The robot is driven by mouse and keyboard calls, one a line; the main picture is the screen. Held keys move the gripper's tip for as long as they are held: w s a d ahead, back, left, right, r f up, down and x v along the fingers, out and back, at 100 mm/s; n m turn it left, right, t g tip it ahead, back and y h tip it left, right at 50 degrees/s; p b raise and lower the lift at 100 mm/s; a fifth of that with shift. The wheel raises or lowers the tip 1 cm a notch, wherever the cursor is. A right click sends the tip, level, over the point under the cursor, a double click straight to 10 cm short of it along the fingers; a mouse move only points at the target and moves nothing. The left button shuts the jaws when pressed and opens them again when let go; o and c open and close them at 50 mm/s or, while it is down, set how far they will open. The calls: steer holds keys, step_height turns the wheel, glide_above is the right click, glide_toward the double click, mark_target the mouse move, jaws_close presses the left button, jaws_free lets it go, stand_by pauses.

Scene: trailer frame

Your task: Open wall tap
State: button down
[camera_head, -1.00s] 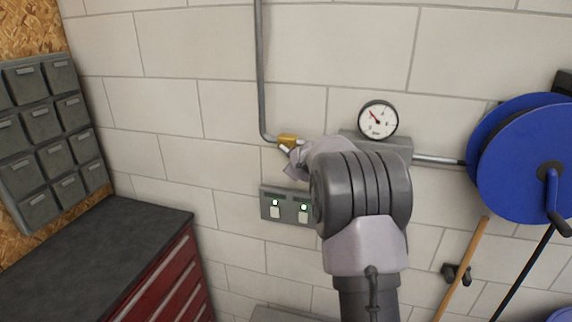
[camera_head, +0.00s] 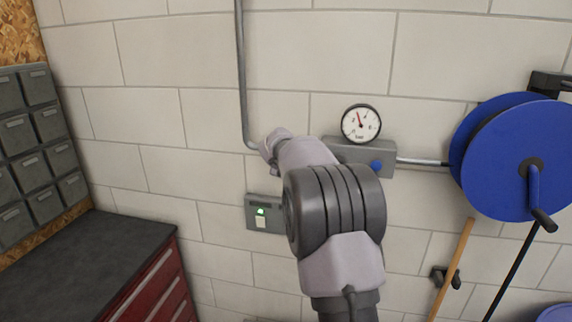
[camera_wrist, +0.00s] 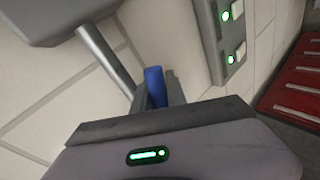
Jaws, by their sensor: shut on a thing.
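The wall tap's blue lever (camera_wrist: 154,86) shows in the wrist view, upright between the two dark fingers of my gripper (camera_wrist: 157,93). The fingers are closed on it, one on each side. In the head view my gripper (camera_head: 270,146) is at the lower end of the grey wall pipe (camera_head: 243,85), where it hides the tap body and the lever. The lever's angle to the pipe cannot be told there.
A pressure gauge (camera_head: 361,123) sits on a grey box (camera_head: 346,151) with a blue knob (camera_head: 376,166), right of my wrist. A switch plate (camera_head: 262,219) is below. A blue hose reel (camera_head: 515,165) is at right, a dark-topped red cabinet (camera_head: 90,262) at lower left.

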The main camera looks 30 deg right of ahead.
steer(key=shift+r, duration=0.15)
steer(key=c, duration=1.3)
jaws_free()
steer(key=shift+c, duration=0.2)
